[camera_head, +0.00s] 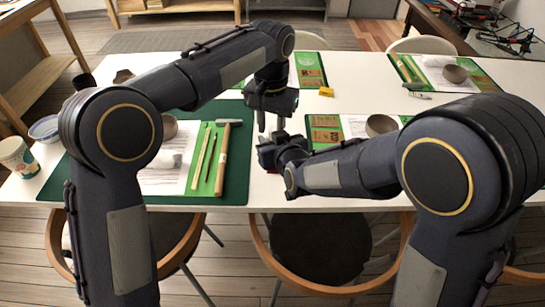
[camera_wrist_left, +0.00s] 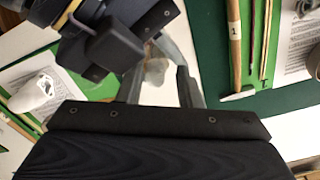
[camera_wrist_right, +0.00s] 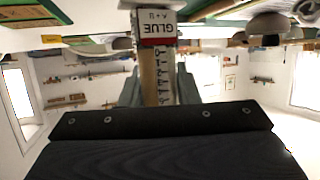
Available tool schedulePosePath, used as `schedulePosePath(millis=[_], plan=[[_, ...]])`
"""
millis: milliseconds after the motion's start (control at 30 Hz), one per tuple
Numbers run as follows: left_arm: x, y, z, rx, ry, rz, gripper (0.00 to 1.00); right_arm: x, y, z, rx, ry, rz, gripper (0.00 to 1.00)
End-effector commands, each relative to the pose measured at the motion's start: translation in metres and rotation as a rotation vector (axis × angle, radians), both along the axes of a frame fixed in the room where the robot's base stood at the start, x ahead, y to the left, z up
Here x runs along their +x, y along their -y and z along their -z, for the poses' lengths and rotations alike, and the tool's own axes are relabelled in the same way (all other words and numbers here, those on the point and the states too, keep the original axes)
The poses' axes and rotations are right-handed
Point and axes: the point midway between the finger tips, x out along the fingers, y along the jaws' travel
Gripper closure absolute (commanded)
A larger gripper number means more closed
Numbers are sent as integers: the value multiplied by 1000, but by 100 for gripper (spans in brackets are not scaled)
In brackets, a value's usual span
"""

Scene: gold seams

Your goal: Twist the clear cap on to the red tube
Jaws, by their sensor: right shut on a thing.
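My right gripper (camera_head: 268,150) is low over the front of the table, shut on the red tube. My left gripper (camera_head: 271,124) points down just above the right one, fingers apart. In the left wrist view its fingers (camera_wrist_left: 158,90) are spread, with a small pale, blurred patch beyond the gap; I cannot tell what it is. I cannot make out the clear cap. The tube is mostly hidden by my right gripper in the head view.
More settings with bowls (camera_head: 381,125) lie at right and behind. A small orange block (camera_head: 326,92) lies behind. Bare white table shows between settings.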

Motion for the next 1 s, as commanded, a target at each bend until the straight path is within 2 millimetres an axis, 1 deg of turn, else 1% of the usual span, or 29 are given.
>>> schedulePosePath(millis=[33, 367, 467, 600, 700, 800, 1000], plan=[[-3, 5, 0, -6, -5, 8, 61, 0, -2, 0, -3, 2, -6, 100], [-4, 7, -1, -11, -8, 12, 61, 0, -3, -1, -3, 3, -8, 100], [-4, 8, -9, -13, -6, 12, 61, 0, -3, -1, -3, 3, -9, 100], [-5, 8, -29, -13, -5, 14, 61, 0, -3, 0, -3, 1, -8, 100], [-4, 7, -41, -12, -4, 12, 61, 0, -2, 0, -3, 0, -6, 100], [-4, 6, -46, -10, -5, 11, 61, 0, -1, 0, -3, 0, -4, 100], [-3, 4, -46, -7, -5, 7, 61, 0, -1, 0, -2, 0, -3, 100]])
